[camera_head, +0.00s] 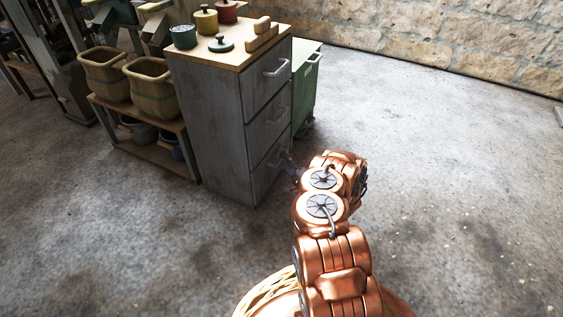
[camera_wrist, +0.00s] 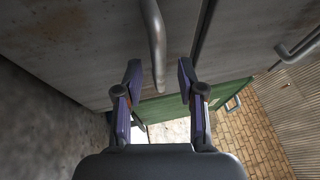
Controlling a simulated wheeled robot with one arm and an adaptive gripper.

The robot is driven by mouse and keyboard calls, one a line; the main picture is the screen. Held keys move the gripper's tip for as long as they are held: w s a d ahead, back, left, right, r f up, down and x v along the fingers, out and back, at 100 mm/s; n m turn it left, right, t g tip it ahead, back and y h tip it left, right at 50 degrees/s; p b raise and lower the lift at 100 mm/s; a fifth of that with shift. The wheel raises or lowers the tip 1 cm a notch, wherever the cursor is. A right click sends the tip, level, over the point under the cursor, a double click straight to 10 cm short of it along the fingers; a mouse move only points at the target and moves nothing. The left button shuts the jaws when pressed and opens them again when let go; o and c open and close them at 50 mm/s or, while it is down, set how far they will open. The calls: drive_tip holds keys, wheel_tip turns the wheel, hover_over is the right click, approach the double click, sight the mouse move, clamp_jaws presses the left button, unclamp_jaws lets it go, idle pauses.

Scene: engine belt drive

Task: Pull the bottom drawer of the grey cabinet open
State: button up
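The grey cabinet (camera_head: 217,125) stands left of centre, with three drawer fronts on its right face. The bottom drawer (camera_head: 262,181) looks flush with the cabinet. My gripper (camera_head: 289,163) is in front of it, small and partly hidden by my copper arm. In the wrist view, my gripper (camera_wrist: 158,75) is open, one finger on either side of the bar handle (camera_wrist: 154,35) of the nearest drawer, apparently the bottom one. The handle's near end reaches between the fingertips, with a gap visible on both sides. I cannot tell how deep it sits between them.
The middle drawer's handle (camera_wrist: 298,48) is at the right of the wrist view. Pots and a wooden block stand on the cabinet top (camera_head: 208,51). A green cabinet (camera_head: 304,88) stands behind. A low shelf with baskets (camera_head: 149,84) is at left. The floor at right is clear.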

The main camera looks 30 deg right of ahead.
drive_tip(key=shift+b+x, duration=0.3)
drive_tip(key=shift+x, duration=0.65)
clamp_jaws()
